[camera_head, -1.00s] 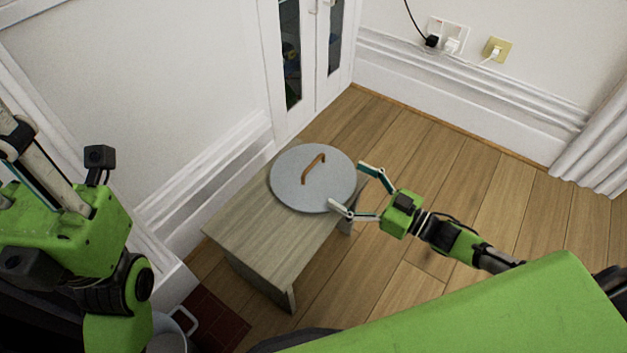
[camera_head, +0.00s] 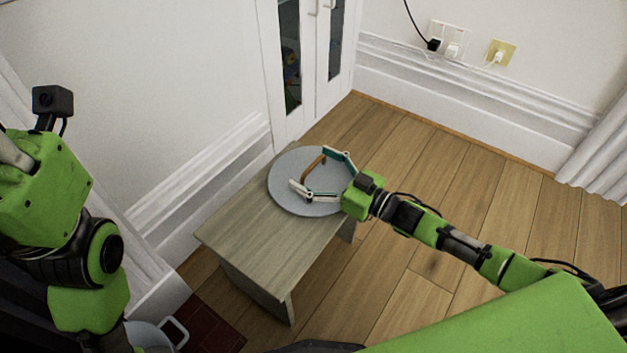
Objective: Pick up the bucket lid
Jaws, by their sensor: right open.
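The bucket lid (camera_head: 287,172) is a round grey disc with a brown arched handle (camera_head: 310,171) in its middle. It lies flat on a small wooden table, near the table's far end. My right gripper (camera_head: 308,173) is open over the lid, its two fingers spread on either side of the handle, which seems to lie between the fingertips. I cannot tell whether they touch it. My left arm comes in at the left edge, and its gripper fingers are out of view.
The wooden table (camera_head: 260,245) stands beside a white wall and a glass-doored cabinet (camera_head: 305,60). A grey bucket (camera_head: 150,336) is partly visible at the bottom left, next to a dark red tiled patch (camera_head: 213,325). The wooden floor (camera_head: 450,210) at right is clear.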

